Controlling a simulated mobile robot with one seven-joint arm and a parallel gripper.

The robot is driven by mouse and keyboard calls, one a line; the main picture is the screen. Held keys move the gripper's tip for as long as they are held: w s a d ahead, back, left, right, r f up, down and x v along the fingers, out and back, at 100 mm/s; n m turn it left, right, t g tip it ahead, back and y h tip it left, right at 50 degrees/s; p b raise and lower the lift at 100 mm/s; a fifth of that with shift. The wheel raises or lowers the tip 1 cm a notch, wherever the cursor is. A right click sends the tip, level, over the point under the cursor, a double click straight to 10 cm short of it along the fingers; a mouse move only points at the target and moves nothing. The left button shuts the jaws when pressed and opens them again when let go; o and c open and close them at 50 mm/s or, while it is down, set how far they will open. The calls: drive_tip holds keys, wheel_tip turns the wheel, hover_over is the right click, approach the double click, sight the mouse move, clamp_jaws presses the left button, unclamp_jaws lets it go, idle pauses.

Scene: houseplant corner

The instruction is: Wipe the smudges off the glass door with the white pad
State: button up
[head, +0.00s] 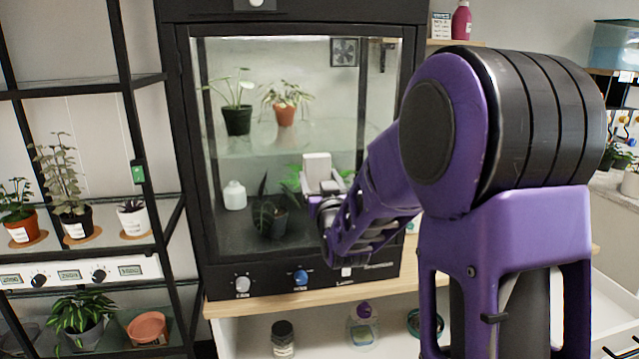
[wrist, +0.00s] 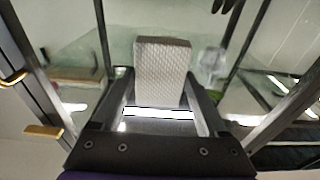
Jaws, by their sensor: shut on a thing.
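The glass door (head: 270,165) of the black cabinet is shut, with potted plants visible behind it. My gripper (head: 321,178) is in front of the door's lower middle and is shut on the white pad (head: 317,165). In the wrist view the pad (wrist: 162,72) stands upright between the two fingers, its textured face showing. I cannot tell whether the pad touches the glass. The upper part of the glass looks hazy, but no distinct smudge is clear to me. My arm hides the door's lower right part.
Knobs (head: 301,278) line the cabinet's front below the door. The cabinet stands on a wooden top (head: 252,304), with bottles on a shelf beneath. A black rack (head: 160,165) with potted plants stands close at the left. A crowded shelf is at the right.

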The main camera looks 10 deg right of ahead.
drive_tip(key=shift+d+r+b, duration=0.15)
drive_tip(key=shift+d+b, duration=0.3)
drive_tip(key=shift+d, duration=0.7)
drive_tip(key=d, duration=1)
drive_tip(key=shift+w+a, duration=0.1)
drive_tip(key=shift+a, duration=6.15)
drive_tip(key=shift+s+a, duration=0.1)
drive_tip(key=shift+s, duration=0.4)
drive_tip(key=shift+s+d, duration=0.2)
drive_tip(key=shift+s, duration=2.3)
